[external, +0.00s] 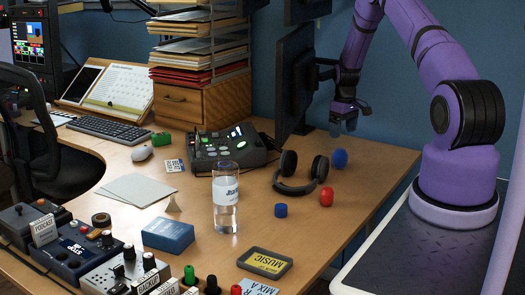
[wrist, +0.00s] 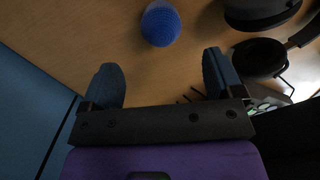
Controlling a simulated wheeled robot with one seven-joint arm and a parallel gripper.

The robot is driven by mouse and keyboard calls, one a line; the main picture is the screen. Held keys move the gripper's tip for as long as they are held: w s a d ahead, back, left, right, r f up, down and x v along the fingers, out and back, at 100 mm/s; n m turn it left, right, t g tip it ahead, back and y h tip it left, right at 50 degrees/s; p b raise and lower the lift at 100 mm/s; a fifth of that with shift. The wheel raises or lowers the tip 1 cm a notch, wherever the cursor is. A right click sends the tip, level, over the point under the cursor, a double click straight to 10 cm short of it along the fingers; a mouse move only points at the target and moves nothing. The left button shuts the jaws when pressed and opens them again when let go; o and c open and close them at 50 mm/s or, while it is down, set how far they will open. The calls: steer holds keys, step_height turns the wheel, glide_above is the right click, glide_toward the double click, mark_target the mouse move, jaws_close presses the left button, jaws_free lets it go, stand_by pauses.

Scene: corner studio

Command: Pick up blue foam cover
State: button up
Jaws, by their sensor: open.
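The blue foam cover (external: 340,158) is a small rounded ball on the wooden desk, just right of the headphones. In the wrist view the blue foam cover (wrist: 160,24) shows at the top middle, beyond the fingertips and between their lines. My gripper (external: 343,126) hangs above the desk over the foam cover, pointing down, with a visible gap between them. In the wrist view my gripper (wrist: 161,62) has its two fingers wide apart with nothing between them.
Black headphones (external: 298,178) lie close left of the foam cover. A red foam piece (external: 326,197) and a blue cap-like piece (external: 281,210) lie nearer the front. A dark monitor (external: 293,75) stands beside my gripper. A bottle (external: 225,200) and an audio mixer (external: 228,147) stand further left.

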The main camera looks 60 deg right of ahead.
mark_target(342, 158)
steer(key=f, duration=1)
steer(key=shift+s+a+f, duration=0.15)
steer(key=shift+a+f, duration=0.05)
steer(key=shift+f, duration=0.05)
steer(key=shift+c, duration=0.2)
steer(key=c, duration=0.9)
